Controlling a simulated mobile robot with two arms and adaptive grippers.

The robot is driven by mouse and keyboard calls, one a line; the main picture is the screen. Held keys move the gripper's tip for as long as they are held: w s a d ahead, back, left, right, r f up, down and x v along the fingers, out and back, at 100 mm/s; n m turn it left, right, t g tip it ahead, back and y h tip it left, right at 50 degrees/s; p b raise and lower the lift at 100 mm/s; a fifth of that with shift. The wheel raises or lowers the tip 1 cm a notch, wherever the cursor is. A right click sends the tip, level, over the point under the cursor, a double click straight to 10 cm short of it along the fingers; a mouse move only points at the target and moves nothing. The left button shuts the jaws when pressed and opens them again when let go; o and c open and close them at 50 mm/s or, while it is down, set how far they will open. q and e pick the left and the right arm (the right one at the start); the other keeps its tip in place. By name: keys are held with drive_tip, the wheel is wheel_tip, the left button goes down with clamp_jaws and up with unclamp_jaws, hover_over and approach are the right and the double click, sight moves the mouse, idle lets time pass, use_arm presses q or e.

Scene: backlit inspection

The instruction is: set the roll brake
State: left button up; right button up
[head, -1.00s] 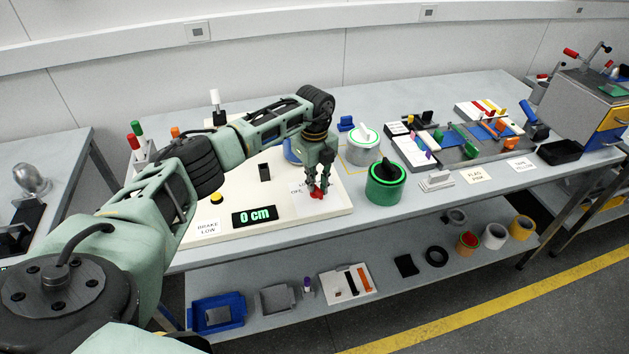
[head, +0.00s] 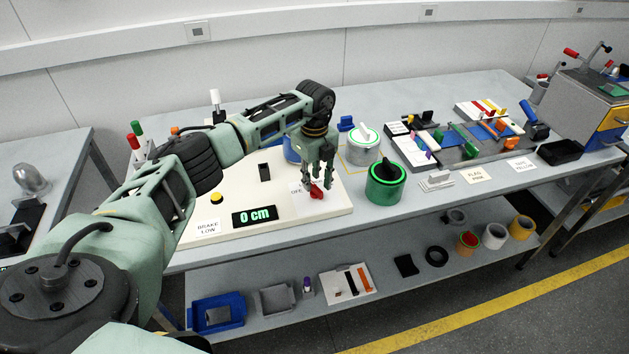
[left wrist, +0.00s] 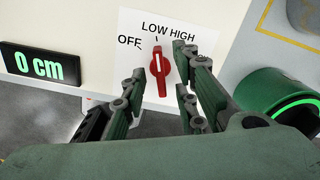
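The red brake knob (head: 316,191) sits on a white dial plate at the right front of the cream board (head: 285,222). In the left wrist view the knob (left wrist: 160,75) stands nearly upright, its white mark pointing up at LOW; OFF is left and HIGH right. My left gripper (head: 317,186) is open, its fingers (left wrist: 158,84) spread to either side of the knob in the picture and apart from it. A card (head: 208,227) reads BRAKE LOW. The display (head: 254,216) shows 0 cm. My right gripper is not in view.
A green-ringed dark green canister (head: 386,185) stands close right of the board. A yellow button (head: 217,198) and a black block (head: 264,172) are on the board. A grey canister (head: 363,148) and trays of coloured parts stand farther right.

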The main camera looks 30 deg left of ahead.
sight(314, 185)
use_arm(q)
wheel_tip(314, 185, up, 11)
idle(0.3)
drive_tip(key=shift+f, duration=0.1)
